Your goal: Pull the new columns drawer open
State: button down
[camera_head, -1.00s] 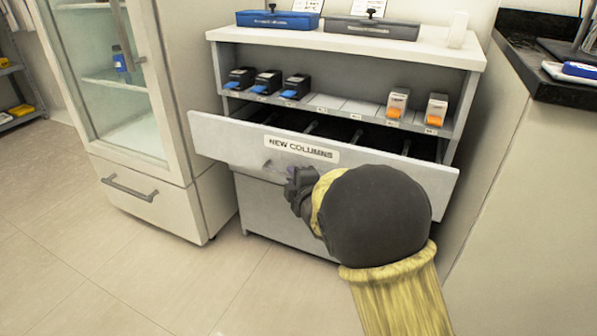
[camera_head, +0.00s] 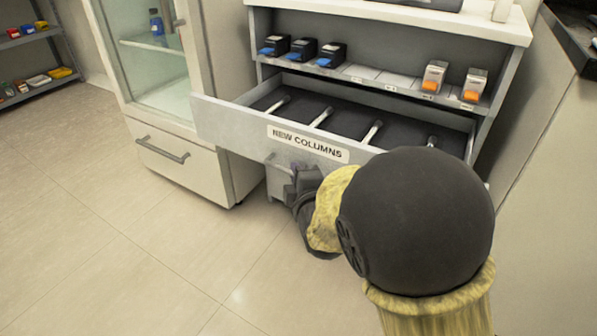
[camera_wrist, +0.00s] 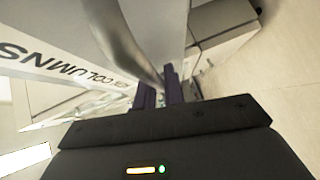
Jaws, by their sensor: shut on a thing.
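The new columns drawer (camera_head: 232,120) is a grey drawer with a white "NEW COLUMNS" label (camera_head: 307,143) on its front. It stands well out from the cabinet, and its dark inside with several pale dividers shows. My gripper (camera_head: 298,180) is at the drawer front below the label, shut on the drawer's handle. My arm hides the right part of the drawer front and most of the handle. In the wrist view, the gripper's dark fingers (camera_wrist: 160,92) close on the grey handle bar (camera_wrist: 125,42), beside the label (camera_wrist: 66,72).
Several small boxes with blue or orange fronts stand on the shelf (camera_head: 375,80) above the drawer. A glass-door cabinet (camera_head: 185,110) with a lower handled drawer stands close on the left. A counter side (camera_head: 545,150) bounds the right. The floor (camera_head: 120,260) at front left is clear.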

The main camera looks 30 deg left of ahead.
jog(key=shift+d+f, duration=0.1)
jog(key=shift+f, duration=0.05)
jog(key=c, duration=1.5)
grip_release()
jog(key=shift+s+d+r, duration=0.25)
jog(key=b+v, duration=0.9)
jog(key=v, duration=0.7)
jog(key=shift+s+d, duration=0.2)
